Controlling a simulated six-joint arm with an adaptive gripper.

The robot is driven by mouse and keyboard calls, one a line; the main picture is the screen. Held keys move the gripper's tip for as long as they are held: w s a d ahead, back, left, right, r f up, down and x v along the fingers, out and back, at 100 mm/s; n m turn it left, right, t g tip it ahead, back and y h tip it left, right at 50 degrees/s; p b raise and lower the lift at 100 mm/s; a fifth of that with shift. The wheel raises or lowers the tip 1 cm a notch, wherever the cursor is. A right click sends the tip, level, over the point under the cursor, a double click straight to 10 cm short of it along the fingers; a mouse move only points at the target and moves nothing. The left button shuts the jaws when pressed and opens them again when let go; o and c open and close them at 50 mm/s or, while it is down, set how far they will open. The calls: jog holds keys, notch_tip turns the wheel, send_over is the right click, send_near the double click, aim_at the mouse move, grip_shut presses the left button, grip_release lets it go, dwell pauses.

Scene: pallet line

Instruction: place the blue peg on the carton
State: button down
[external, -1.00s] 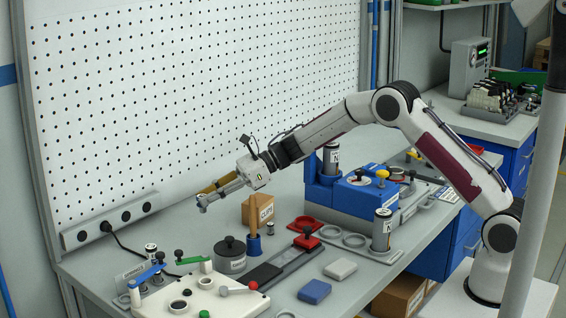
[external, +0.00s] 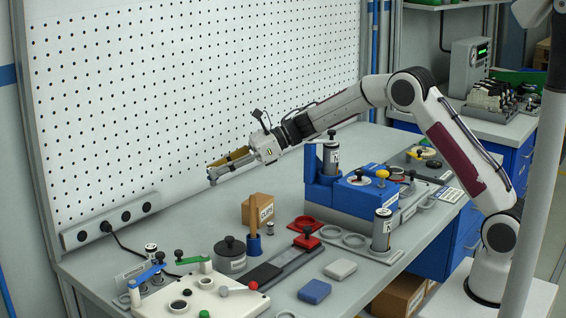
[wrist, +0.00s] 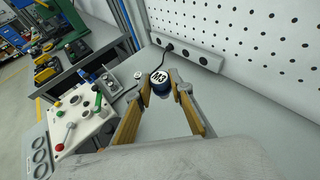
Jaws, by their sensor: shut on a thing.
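The blue peg (wrist: 161,88) shows in the wrist view between the tips of my gripper (wrist: 159,84), its dark round end marked M3 facing the camera. My gripper is shut on it. In the external view my gripper (external: 213,176) is up in the air, in front of the pegboard, and the peg is too small there to make out clearly. The carton (external: 252,211) is a brown box marked CLIPS. It stands on the bench to the right of and below my gripper in the external view. I cannot make out the carton in the wrist view.
A wooden-handled tool in a blue holder (external: 253,246) stands just in front of the carton. A grey lidded pot (external: 231,262) and a white fixture (external: 205,297) are nearer the front. A power strip (external: 110,222) runs along the pegboard. The bench behind the carton is clear.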

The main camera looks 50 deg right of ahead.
jog(key=s+d+r+m+t+h, duration=0.1)
jog(key=d+r+m+t+h, duration=0.2)
jog(key=d+r, duration=0.35)
jog(key=m+t+h, duration=0.1)
jog(key=m+h, duration=0.2)
send_over(264, 200)
jog(key=shift+f, duration=2.65)
jog(key=shift+a, duration=0.15)
jog(key=shift+y, duration=0.3)
jog(key=shift+f, duration=3.1)
jog(key=shift+f, duration=1.9)
jog(key=shift+f, duration=0.1)
